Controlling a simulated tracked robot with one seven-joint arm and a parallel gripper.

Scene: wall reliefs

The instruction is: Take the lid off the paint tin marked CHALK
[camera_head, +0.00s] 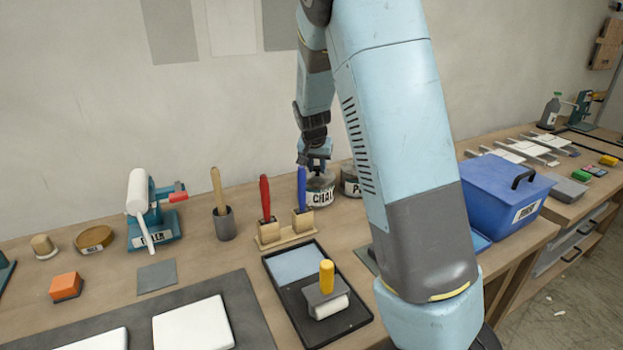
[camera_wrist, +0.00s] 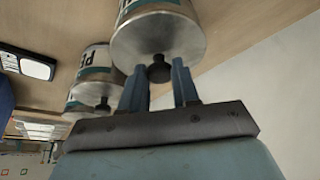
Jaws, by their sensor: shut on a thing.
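The paint tin marked CHALK (camera_head: 320,195) stands on the bench near the wall, partly hidden by my gripper above it. In the wrist view the nearest tin (camera_wrist: 158,22) shows its grey lid (camera_wrist: 140,45) with a dark knob (camera_wrist: 159,71) in the middle. The lid sits on the tin with no gap that I can see. My gripper (camera_head: 316,165) comes down from above the CHALK tin. In the wrist view its blue fingers (camera_wrist: 160,78) are on either side of the knob, and it is shut on the knob.
A second tin (camera_head: 350,182) stands close to the right, partly behind my arm. A wooden holder (camera_head: 285,238) with red-handled and blue-handled tools is in front. A blue box (camera_head: 500,195) stands to the right. A black tray (camera_head: 350,317) with a yellow-handled block lies nearer.

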